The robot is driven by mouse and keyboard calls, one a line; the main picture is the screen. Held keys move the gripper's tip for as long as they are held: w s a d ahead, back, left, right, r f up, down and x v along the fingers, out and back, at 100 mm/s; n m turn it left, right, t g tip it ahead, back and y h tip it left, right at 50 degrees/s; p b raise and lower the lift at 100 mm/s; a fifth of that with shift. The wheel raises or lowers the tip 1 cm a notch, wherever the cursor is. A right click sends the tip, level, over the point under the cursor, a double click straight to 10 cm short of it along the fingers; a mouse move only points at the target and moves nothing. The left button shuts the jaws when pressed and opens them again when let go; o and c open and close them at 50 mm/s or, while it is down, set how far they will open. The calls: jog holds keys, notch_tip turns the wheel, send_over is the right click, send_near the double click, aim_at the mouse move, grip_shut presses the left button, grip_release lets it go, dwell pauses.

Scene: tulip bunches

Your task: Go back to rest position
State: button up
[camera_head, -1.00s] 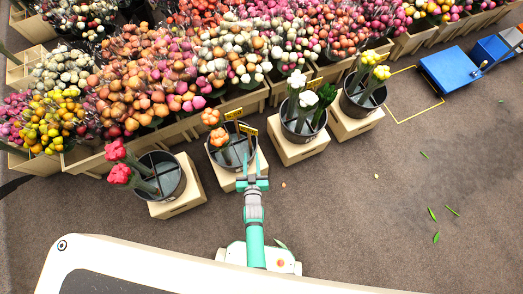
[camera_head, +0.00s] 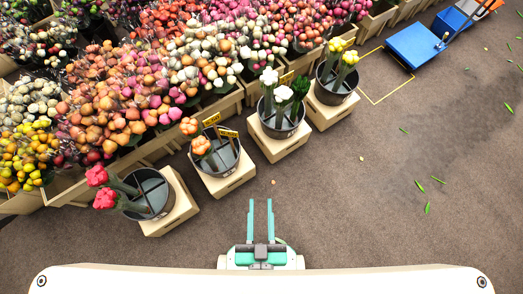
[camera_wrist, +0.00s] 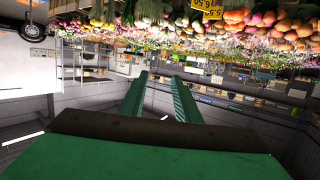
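My gripper (camera_head: 260,222) is drawn in close to the front of my base in the head view. Its two green fingers point away from me, parallel and apart, with nothing between them. The wrist view also shows the two green fingers (camera_wrist: 158,97) spread with an empty gap. That view is upside down, with flowers at the top. The gripper is over bare floor, apart from the buckets. The nearest bucket (camera_head: 228,168), with orange flowers, stands on a wooden box beyond the fingers.
A red-flower bucket (camera_head: 166,212) stands at left. White (camera_head: 266,130) and yellow-flower (camera_head: 322,97) buckets stand further right, on boxes. Crates of tulip bunches (camera_head: 150,150) fill the back. A blue platform (camera_head: 414,46) stands at upper right. Floor (camera_head: 380,210) at right is clear except for scattered leaves.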

jog(key=shift+s+d+r, duration=0.1)
jog(key=shift+s+r, duration=0.05)
jog(key=shift+r, duration=0.4)
jog(key=shift+s+d+r, duration=0.1)
jog(key=shift+r, duration=0.4)
jog(key=shift+w, duration=0.1)
